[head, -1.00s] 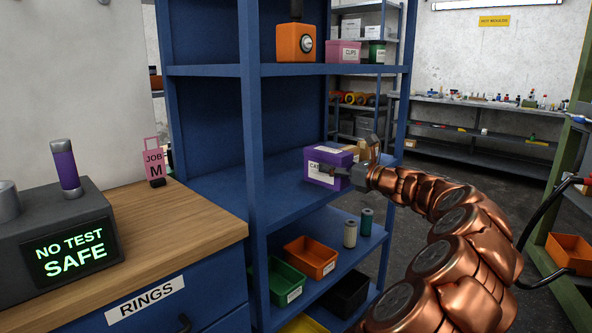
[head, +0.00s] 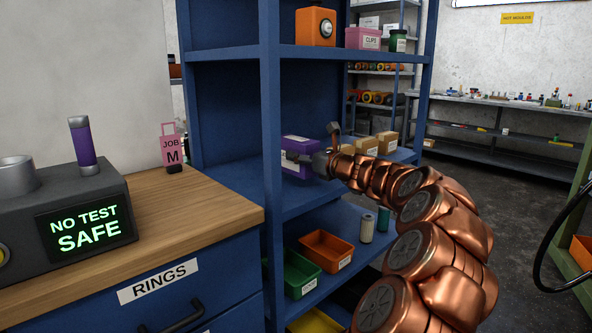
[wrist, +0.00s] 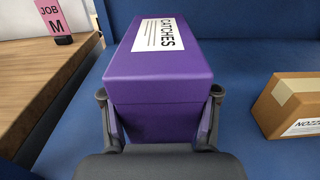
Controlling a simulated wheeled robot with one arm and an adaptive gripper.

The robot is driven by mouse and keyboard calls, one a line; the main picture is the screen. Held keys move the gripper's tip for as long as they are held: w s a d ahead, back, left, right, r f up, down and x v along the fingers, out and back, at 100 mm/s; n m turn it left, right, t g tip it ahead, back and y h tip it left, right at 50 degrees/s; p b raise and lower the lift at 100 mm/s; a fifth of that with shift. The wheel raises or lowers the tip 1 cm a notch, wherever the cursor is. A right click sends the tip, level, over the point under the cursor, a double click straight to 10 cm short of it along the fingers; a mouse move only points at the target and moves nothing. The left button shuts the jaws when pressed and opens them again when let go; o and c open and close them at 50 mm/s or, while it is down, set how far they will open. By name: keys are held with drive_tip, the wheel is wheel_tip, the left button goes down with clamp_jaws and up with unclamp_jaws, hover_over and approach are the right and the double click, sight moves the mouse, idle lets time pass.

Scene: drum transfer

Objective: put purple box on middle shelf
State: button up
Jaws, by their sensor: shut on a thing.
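The purple box (head: 297,156) has a white label, which reads CATCHES in the wrist view (wrist: 160,65). My gripper (head: 312,162) is shut on it, with one finger on each side of its near end in the wrist view (wrist: 160,115). The box is at the middle shelf (head: 305,195) of the blue rack, over the left part of that shelf. I cannot tell whether its underside touches the shelf. Part of the box is hidden behind my gripper in the head view.
Cardboard boxes (head: 387,142) stand on the middle shelf to the right; one labelled box (wrist: 290,105) shows in the wrist view. A blue rack post (head: 270,150) rises left of the purple box. The wooden counter (head: 190,205) is at left.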

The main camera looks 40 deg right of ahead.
sight(296, 165)
drive_tip(key=shift+w+a, duration=0.15)
drive_tip(key=shift+w, duration=0.05)
drive_tip(key=f, duration=0.1)
drive_tip(key=f+b, duration=0.2)
drive_tip(key=shift+w+a, duration=0.25)
drive_tip(key=shift+w, duration=0.1)
drive_tip(key=shift+f, duration=0.25)
drive_tip(key=shift+f, duration=0.15)
drive_tip(key=o, duration=1.7)
drive_tip(key=s+p, duration=0.2)
drive_tip(key=s, duration=1)
drive_tip(key=shift+a+p, duration=0.2)
drive_tip(key=shift+p, duration=0.15)
